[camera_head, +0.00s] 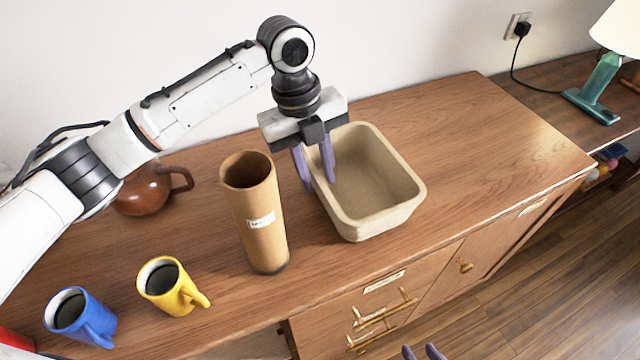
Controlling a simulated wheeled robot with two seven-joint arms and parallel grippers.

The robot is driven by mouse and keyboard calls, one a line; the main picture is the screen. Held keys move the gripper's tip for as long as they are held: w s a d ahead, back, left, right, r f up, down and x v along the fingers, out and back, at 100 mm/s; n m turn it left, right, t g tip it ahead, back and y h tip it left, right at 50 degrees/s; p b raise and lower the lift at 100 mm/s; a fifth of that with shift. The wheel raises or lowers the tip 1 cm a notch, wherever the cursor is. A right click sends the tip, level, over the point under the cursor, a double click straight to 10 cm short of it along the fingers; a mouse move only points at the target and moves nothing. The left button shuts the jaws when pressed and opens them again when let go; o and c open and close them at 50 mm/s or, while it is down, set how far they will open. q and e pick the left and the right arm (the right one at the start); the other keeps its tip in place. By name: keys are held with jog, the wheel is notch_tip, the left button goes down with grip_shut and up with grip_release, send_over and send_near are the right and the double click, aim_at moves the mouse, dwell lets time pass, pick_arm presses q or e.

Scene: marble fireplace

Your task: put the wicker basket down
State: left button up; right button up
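The wicker basket (384,222) is a beige rectangular container with rounded corners, upright at the middle of the wooden cabinet top. It looks empty inside, and its base appears at or very near the wood; any small gap below is hard to tell. My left gripper (319,182) points down at the basket's left wall. One purple finger is outside the wall and the other inside, close together with the wall between them. My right gripper (421,353) shows only two purple fingertips at the bottom edge, apart, with nothing visible between them.
A tall brown cardboard tube (262,222) stands close left of the basket. A yellow mug (170,288), a blue mug (78,318) and a brown teapot (143,194) stand further left. The cabinet top (480,150) is clear to the right. A teal lamp (597,90) stands beyond.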

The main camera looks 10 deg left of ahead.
pick_arm(q)
notch_tip(320, 180, up, 8)
jog(key=a, duration=0.1)
jog(key=shift+a, duration=0.2)
dwell(0.5)
